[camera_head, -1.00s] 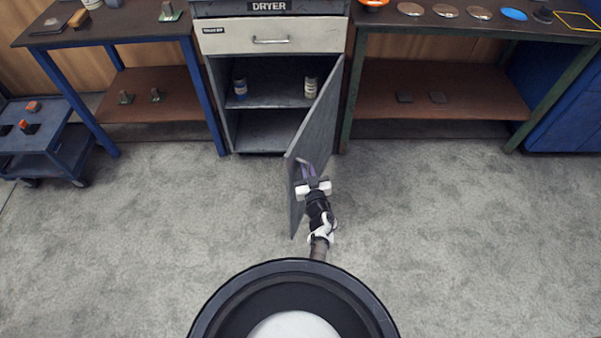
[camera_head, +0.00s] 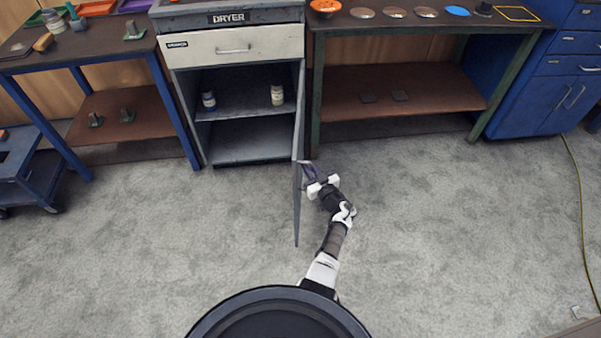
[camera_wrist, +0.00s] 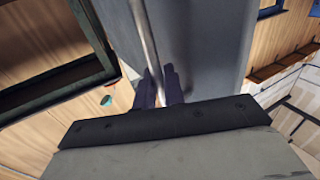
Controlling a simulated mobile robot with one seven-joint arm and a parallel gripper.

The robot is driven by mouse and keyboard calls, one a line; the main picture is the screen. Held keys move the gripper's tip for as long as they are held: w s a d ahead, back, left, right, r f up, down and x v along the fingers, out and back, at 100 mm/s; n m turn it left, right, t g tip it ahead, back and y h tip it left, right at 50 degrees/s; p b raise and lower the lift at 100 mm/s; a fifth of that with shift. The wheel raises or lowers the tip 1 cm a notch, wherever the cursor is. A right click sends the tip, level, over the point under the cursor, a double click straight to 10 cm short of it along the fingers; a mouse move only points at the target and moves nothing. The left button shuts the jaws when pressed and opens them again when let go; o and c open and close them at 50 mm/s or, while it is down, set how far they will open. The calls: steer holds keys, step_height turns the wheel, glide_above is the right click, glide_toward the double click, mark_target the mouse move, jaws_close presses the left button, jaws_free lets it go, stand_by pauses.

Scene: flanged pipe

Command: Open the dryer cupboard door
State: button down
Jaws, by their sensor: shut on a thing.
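The dryer cupboard (camera_head: 253,137) stands open in the head view, under a drawer and a "DRYER" label. Its grey door (camera_head: 297,205) is swung far out toward me and shows almost edge-on. My gripper (camera_head: 309,168) is at the right, outer face of the door. In the wrist view my gripper's dark fingers (camera_wrist: 158,88) are shut around the door's long bar handle (camera_wrist: 144,38), beside the grey door panel (camera_wrist: 208,45). The exact contact between fingertips and handle is small and partly hidden.
Inside the cupboard are a blue-and-white bottle (camera_head: 208,100) and a pale bottle (camera_head: 277,95) on a shelf. A workbench (camera_head: 312,105) stands right of the cupboard, another (camera_head: 165,95) left. Grey floor (camera_head: 430,230) is clear around my arm. A yellow-green cable (camera_head: 580,205) lies far right.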

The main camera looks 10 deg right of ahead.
steer(key=shift+n+g+y, duration=0.3)
steer(key=shift+n+y, duration=0.2)
steer(key=shift+y, duration=0.2)
steer(key=shift+s+d+r+b, duration=0.1)
steer(key=shift+d+b, duration=0.25)
steer(key=shift+d, duration=0.75)
steer(key=shift+s+d+r+b, duration=0.1)
steer(key=shift+d+b, duration=0.25)
steer(key=shift+d, duration=0.75)
steer(key=shift+f, duration=0.1)
steer(key=c, duration=1.7)
jaws_free()
steer(key=shift+s, duration=0.15)
steer(key=shift+s+f, duration=0.1)
steer(key=shift+s, duration=0.05)
steer(key=v, duration=1.3)
steer(key=shift+s+d, duration=0.1)
steer(key=shift+s, duration=0.15)
